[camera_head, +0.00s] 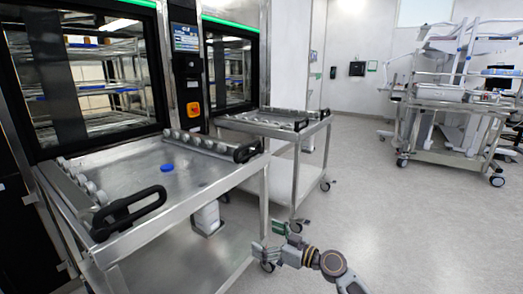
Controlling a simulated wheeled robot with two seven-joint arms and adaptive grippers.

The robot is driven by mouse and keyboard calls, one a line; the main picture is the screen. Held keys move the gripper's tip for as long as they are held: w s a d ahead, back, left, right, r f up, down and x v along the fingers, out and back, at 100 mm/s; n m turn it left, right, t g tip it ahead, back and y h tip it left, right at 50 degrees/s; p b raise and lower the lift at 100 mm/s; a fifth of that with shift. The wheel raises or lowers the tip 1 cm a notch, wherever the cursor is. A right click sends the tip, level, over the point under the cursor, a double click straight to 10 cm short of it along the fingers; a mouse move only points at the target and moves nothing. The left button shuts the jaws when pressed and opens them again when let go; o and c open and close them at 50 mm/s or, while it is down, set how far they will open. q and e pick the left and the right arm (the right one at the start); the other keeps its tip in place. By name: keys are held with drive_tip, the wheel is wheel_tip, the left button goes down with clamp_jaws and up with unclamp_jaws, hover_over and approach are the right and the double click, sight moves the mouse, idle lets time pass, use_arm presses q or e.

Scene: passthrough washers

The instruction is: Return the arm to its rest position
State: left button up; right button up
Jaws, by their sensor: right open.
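My right gripper (271,241) shows at the bottom middle, with its arm coming in from the lower right. Its fingers are apart and I see nothing between them. It is in front of the steel trolley (218,186), to the right of its near right leg and below its top. My left gripper is out of view.
The trolley has black handles (128,212) and a blue round piece (167,168) on top. A second trolley (277,124) stands behind it. Washers with glass doors (88,80) line the left. A loaded cart (452,110) stands far right. The grey floor (390,215) on the right is clear.

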drive_tip(key=s+d+f+m+g+h, duration=0.1)
drive_tip(key=s+f+g+h, duration=0.35)
drive_tip(key=s+f, duration=0.85)
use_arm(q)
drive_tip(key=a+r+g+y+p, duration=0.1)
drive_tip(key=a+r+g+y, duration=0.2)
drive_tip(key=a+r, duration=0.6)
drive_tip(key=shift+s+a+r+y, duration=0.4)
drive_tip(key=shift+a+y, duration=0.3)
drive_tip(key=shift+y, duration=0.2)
use_arm(e)
drive_tip(key=s+d+f+m+h, duration=0.2)
drive_tip(key=s+d+m+h, duration=0.2)
drive_tip(key=s+d, duration=0.5)
drive_tip(key=s+d+f+m+g+h, duration=0.1)
drive_tip(key=s+d+m+h, duration=0.3)
drive_tip(key=s+d, duration=0.5)
drive_tip(key=shift+d+f+h, duration=0.75)
drive_tip(key=shift+d+h, duration=0.25)
drive_tip(key=shift+h, duration=0.15)
use_arm(q)
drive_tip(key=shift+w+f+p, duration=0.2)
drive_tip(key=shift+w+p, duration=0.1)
drive_tip(key=shift+p, duration=0.4)
use_arm(e)
drive_tip(key=shift+w+f+g, duration=0.15)
drive_tip(key=shift+f+g, duration=0.05)
drive_tip(key=shift+g, duration=0.15)
